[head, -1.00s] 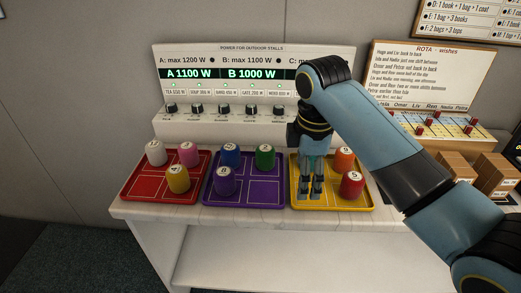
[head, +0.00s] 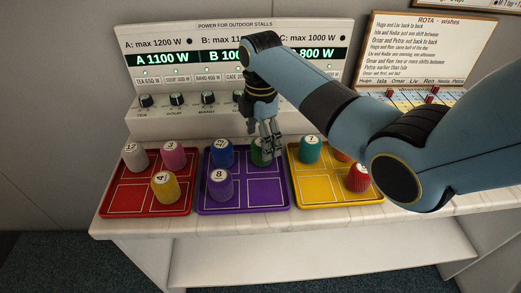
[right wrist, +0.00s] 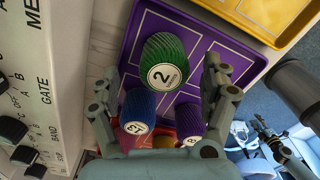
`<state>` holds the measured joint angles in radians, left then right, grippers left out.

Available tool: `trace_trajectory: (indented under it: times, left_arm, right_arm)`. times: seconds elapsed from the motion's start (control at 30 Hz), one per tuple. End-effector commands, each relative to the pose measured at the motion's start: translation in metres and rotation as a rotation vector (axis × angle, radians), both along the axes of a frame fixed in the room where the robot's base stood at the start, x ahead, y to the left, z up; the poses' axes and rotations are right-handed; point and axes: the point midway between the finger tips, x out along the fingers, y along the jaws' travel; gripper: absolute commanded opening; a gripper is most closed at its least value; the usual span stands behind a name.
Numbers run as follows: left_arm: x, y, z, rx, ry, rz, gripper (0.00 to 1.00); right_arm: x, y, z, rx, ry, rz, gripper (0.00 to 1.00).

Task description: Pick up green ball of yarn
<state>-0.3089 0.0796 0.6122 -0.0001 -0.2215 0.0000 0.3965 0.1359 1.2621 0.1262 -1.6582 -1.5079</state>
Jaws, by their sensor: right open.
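The green ball of yarn (head: 256,154), a ribbed roll, stands in the back right cell of the purple tray (head: 244,211). In the right wrist view the green ball (right wrist: 162,65) shows its white number 2 top. My right gripper (head: 269,157) is open and close to the green ball, partly hiding it in the head view. In the right wrist view the ball shows between the two spread fingers (right wrist: 165,78), with gaps on both sides. I cannot tell how deep it is between them.
A blue roll (head: 220,153) and a purple roll (head: 220,185) share the purple tray. The yellow tray (head: 335,199) at right holds a teal roll (head: 310,150) and a red roll (head: 357,178). The red tray (head: 145,211) stands left. A panel with knobs (head: 178,99) rises behind.

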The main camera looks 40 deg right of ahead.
Motion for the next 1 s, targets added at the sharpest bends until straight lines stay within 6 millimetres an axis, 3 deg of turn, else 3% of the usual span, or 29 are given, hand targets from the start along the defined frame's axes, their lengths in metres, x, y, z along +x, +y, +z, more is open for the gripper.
trace_trajectory:
  times: [0.03, 0.1, 0.17, 0.47, 0.67, 0.9, 1.0]
  left_arm:
    - [0.018, 0.0, 0.003, -0.001, -0.027, -0.001, 0.4]
    - [0.033, 0.0, 0.003, 0.0, -0.05, -0.002, 0.4]
    - [0.036, 0.0, 0.002, -0.001, -0.055, -0.002, 0.4]
    - [0.008, 0.0, 0.0, 0.0, -0.012, -0.001, 0.4]
    - [0.001, 0.0, 0.0, 0.0, -0.002, 0.0, 0.4]
    - [0.012, 0.0, 0.0, -0.001, -0.018, 0.0, 0.4]
    - [0.017, 0.0, 0.001, -0.001, -0.025, -0.001, 0.4]
  right_arm:
    - [-0.002, 0.003, -0.008, 0.001, 0.004, 0.0, 0.8]
    - [-0.002, 0.002, -0.019, -0.001, 0.003, 0.0, 0.8]
    - [-0.002, 0.002, -0.025, 0.0, 0.001, 0.0, 0.8]
    - [-0.002, 0.002, -0.03, 0.0, -0.001, 0.0, 0.79]
    - [-0.002, 0.002, -0.03, 0.0, -0.001, 0.0, 0.53]
    - [-0.002, 0.002, -0.03, 0.0, 0.0, 0.0, 0.21]
    - [-0.002, 0.002, -0.03, 0.0, 0.0, 0.0, 0.2]
